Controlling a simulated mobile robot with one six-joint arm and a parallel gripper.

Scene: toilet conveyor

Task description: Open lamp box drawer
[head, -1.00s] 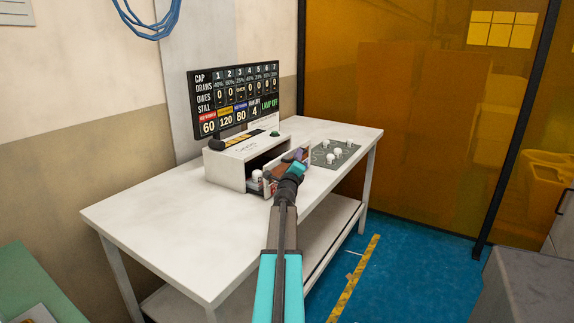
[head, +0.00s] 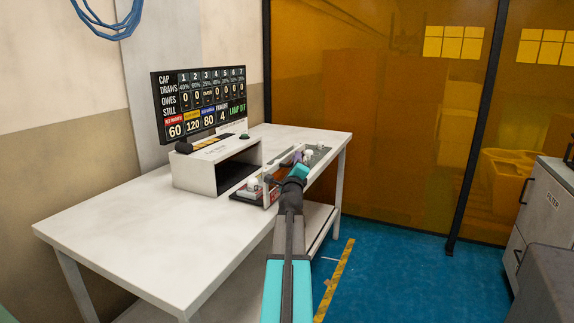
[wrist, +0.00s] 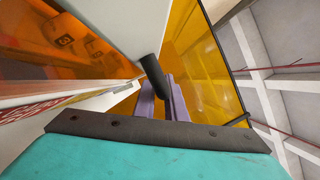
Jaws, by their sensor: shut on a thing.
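The lamp box (head: 198,176) is a white housing on the table, with a dark opening facing right. Its drawer (head: 240,197) is out of the opening and holds white-topped items at its near end. My arm hides part of the drawer and the handle in the head view.
The white table (head: 120,225) has a clear left half. A display screen (head: 200,100) stands behind the box. A grey cabinet (head: 545,215) stands at right; blue floor (head: 395,270) is clear between.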

